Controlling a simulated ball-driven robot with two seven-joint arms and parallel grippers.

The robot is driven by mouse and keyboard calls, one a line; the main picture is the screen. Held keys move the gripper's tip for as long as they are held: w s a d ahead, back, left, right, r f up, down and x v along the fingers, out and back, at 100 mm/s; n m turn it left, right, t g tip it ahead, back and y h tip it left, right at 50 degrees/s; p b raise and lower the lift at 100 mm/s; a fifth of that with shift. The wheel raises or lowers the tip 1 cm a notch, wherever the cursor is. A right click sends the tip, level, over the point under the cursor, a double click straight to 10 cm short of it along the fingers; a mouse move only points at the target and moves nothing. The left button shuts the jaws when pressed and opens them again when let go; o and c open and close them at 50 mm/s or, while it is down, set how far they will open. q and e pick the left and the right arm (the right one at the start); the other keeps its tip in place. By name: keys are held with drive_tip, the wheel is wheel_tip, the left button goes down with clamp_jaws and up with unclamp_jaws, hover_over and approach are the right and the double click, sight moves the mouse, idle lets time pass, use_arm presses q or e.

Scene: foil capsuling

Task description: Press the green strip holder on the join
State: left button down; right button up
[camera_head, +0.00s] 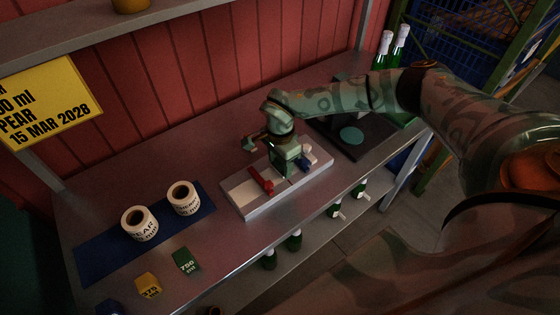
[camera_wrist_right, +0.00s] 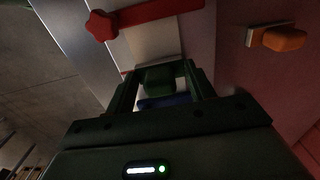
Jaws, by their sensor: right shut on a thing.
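My right gripper (camera_head: 284,172) is over the pale jig board (camera_head: 245,207) on the bench, between a red clamp bar (camera_head: 261,181) and a blue part (camera_head: 305,166). In the right wrist view my fingers (camera_wrist_right: 160,80) are shut on the green strip holder (camera_wrist_right: 158,78). The red bar with its star knob (camera_wrist_right: 101,26) lies across a pale strip (camera_wrist_right: 155,42) beyond the fingertips. A blue part (camera_wrist_right: 165,101) shows just behind the holder. The join is hidden by the holder and gripper, so I cannot tell whether they touch. My left gripper is out of view.
An orange-handled tool (camera_wrist_right: 284,40) lies beside the board. Two label rolls (camera_head: 138,224) (camera_head: 183,199) stand on a blue mat (camera_head: 98,250) at left. Green (camera_head: 186,261) and yellow (camera_head: 148,286) blocks sit near the front edge. A dark plate (camera_head: 375,139) is at right.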

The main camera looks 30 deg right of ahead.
drive_tip(key=shift+f, duration=0.45)
idle(1.1)
wheel_tip(320, 180, up, 7)
drive_tip(key=p, duration=0.6)
idle(0.7)
